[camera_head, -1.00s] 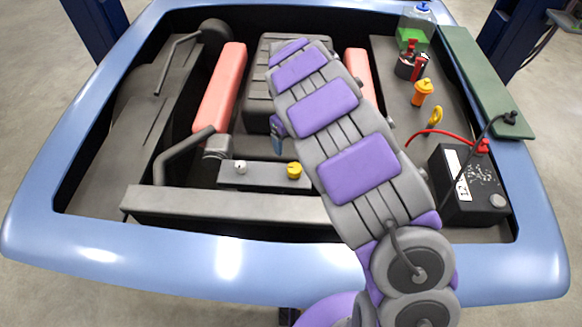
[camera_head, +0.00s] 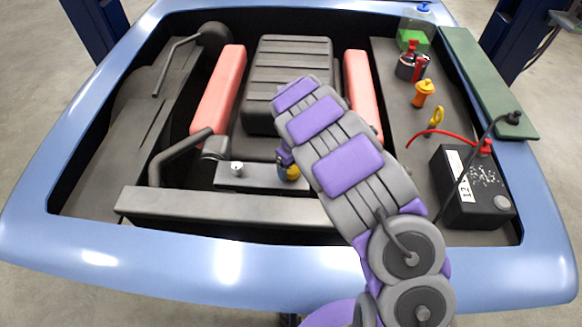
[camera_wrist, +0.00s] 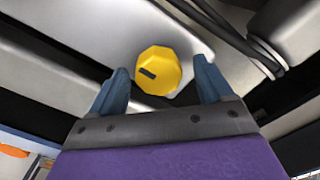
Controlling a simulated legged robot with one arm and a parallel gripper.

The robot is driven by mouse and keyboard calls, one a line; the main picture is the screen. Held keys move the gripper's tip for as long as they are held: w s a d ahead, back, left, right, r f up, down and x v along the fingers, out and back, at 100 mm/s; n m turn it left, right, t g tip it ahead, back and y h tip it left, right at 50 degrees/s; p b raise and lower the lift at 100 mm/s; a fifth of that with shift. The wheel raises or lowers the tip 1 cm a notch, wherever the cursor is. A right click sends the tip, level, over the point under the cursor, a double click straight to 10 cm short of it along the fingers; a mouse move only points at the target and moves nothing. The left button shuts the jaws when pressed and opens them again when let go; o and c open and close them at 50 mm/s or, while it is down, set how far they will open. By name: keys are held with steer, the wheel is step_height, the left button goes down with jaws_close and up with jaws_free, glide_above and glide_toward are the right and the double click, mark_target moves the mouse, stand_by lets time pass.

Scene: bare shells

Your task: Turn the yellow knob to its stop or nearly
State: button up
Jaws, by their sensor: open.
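The yellow knob (camera_wrist: 159,71) is in the wrist view, a faceted cap with a dark mark on its face. It lies just beyond and between the two blue fingers of my gripper (camera_wrist: 158,90), which are open with a gap on each side of the knob. In the head view the knob (camera_head: 292,173) sits on the dark box at the front of the engine bay, partly hidden by my gripper (camera_head: 285,165). Whether the fingers reach alongside the knob is hard to tell.
A silver cap (camera_head: 237,168) stands on the same dark box (camera_head: 245,181), left of the knob. A grey front bar (camera_head: 220,207) runs before it. A ribbed engine cover (camera_head: 285,65) and red covers (camera_head: 219,90) lie behind. A battery (camera_head: 470,190) stands at right.

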steer(key=shift+d, duration=0.3)
steer(key=shift+c, duration=0.5)
steer(key=shift+a, duration=0.65)
steer(key=c, duration=0.6)
steer(key=shift+d, duration=0.2)
steer(key=c, duration=0.3)
steer(key=shift+c, duration=0.2)
steer(key=shift+n, duration=0.3)
